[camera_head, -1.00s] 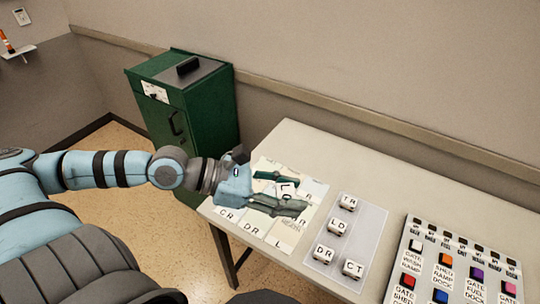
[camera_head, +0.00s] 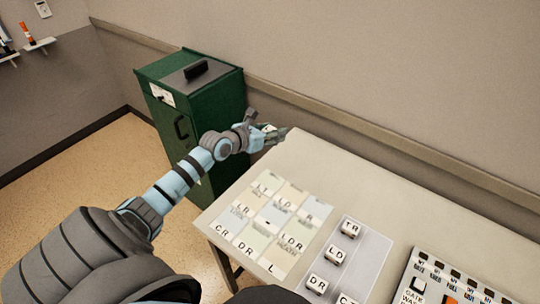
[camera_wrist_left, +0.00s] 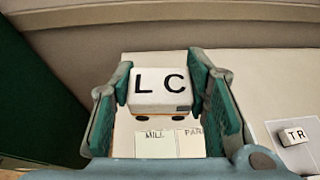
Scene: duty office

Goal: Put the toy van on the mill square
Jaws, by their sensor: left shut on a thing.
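My left gripper (camera_head: 270,132) is at the far left corner of the table, beyond the mat, in the head view. In the left wrist view the gripper (camera_wrist_left: 160,88) is shut on a white toy van (camera_wrist_left: 160,88) marked LC, with dark wheels below it. The van is held between the two green-grey fingers and looks level. The mill square (camera_wrist_left: 155,145), pale and labelled MILL, shows just below the van in the wrist view, beside a square starting with PAR (camera_wrist_left: 190,143). In the head view the van is mostly hidden by the fingers. My right gripper is not in view.
The mat of pastel squares (camera_head: 243,238) lies on the table (camera_head: 400,200). A grey tray (camera_head: 367,258) with several lettered white toys stands to its right, then a button panel (camera_head: 420,272). A green cabinet (camera_head: 205,110) stands left of the table. The table behind the mat is clear.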

